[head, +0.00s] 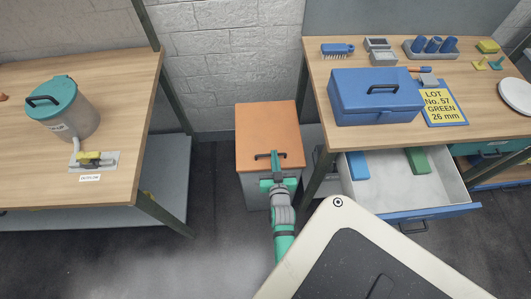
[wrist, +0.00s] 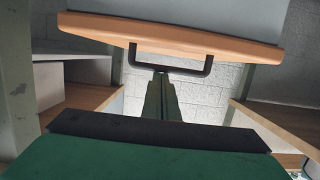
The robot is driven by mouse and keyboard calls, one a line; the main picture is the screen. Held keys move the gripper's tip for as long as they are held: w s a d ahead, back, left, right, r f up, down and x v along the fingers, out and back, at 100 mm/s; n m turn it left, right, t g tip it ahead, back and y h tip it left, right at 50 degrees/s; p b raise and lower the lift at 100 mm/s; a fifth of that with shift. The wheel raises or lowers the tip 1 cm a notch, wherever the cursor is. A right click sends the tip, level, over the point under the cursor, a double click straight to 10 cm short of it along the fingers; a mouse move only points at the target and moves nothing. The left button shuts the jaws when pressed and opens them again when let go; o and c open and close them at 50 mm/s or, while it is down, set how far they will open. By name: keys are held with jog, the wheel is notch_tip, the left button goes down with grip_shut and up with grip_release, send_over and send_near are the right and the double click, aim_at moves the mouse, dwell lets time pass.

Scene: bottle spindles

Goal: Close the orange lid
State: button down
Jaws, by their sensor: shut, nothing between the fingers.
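The orange lid (head: 262,130) lies flat, or nearly so, over the grey box (head: 255,192) on the floor between the two benches. No clear gap shows between them. A dark bar handle (head: 266,155) is near the lid's front edge. The lid's orange edge also fills the top of the wrist view (wrist: 170,35), with the handle (wrist: 170,70) beside it. My gripper (head: 273,179) is at the lid's front edge by the handle. Its fingers (wrist: 161,82) are together and empty, with their tips close to the handle; I cannot tell whether they touch it.
The left bench (head: 110,95) carries a teal-lidded bin (head: 66,115). The right bench (head: 455,95) holds a blue toolbox (head: 375,100) and small items. An open drawer (head: 445,185) juts out right of the box. Floor (head: 215,215) is clear left of my arm.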

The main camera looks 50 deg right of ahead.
jog(key=f, duration=0.2)
jog(key=s+a+f, duration=0.1)
jog(key=shift+f+g, duration=0.2)
jog(key=shift+g, duration=0.1)
jog(key=shift+w, duration=0.1)
jog(key=shift+r, duration=0.1)
notch_tip(320, 180, up, 6)
jog(key=shift+r, duration=0.25)
jog(key=s+a+f, duration=0.4)
jog(key=s+a, duration=0.1)
jog(key=a, duration=0.1)
jog(key=shift+s+f, duration=0.15)
jog(key=shift+f, duration=0.2)
